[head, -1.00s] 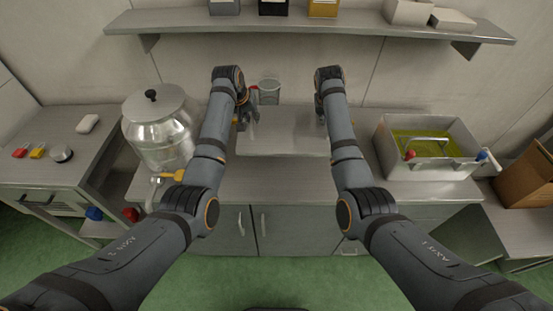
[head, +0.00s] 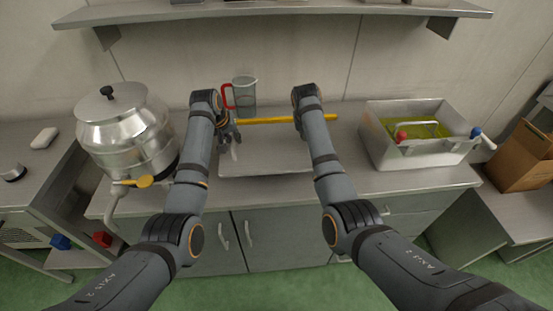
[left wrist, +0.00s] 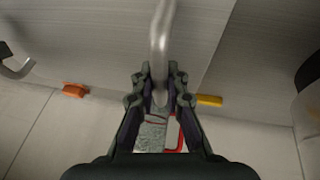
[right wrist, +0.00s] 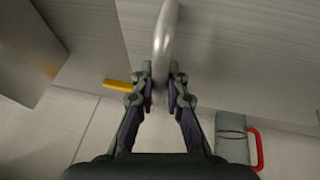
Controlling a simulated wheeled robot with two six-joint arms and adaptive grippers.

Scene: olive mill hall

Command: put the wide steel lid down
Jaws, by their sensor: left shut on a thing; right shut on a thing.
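The wide steel lid (head: 265,152) is a flat grey plate held level between my two arms over the middle of the counter. My left gripper (head: 231,146) is at its left end and is shut on a bent steel handle (left wrist: 161,45), clear in the left wrist view. My right gripper (right wrist: 160,92) is shut on the other handle (right wrist: 166,40) at the lid's right end. In the head view my right arm hides those fingers. I cannot tell whether the lid's underside touches the counter.
A yellow rod (head: 270,121) and a clear jug (head: 244,95) with a red handle are behind the lid. A big steel pot (head: 125,128) stands left. An open basin (head: 420,158) of green-yellow liquid stands right. A shelf (head: 280,12) hangs above.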

